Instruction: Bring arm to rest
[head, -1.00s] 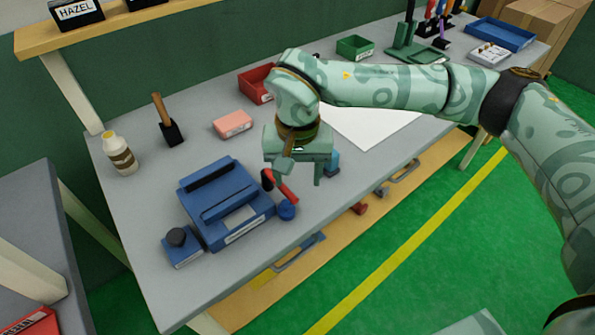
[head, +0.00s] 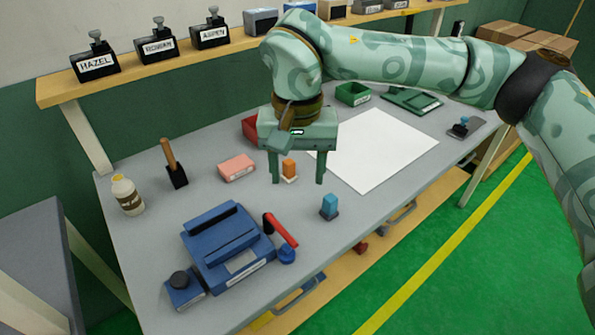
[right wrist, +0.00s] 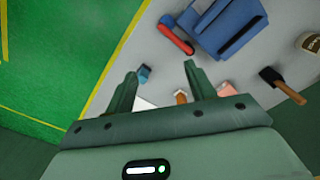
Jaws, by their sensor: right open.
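My right gripper (head: 297,182) is open and empty above the grey table (head: 340,270), its two fingers pointing down. Its spread fingers also show in the right wrist view (right wrist: 160,78). An orange block on a pale base (head: 289,169) appears between the fingers in the head view, standing on the table behind or below them. A blue block (head: 329,206) stands on the table to the right of the gripper. Both also show small in the right wrist view, the blue one (right wrist: 144,72) and the orange one (right wrist: 181,97). My left gripper is not in view.
A pink block (head: 236,168), a brush-like tool (head: 174,165), a bottle (head: 127,195) and a white sheet (head: 385,150) lie around. A shelf (head: 150,69) with named black holders runs behind.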

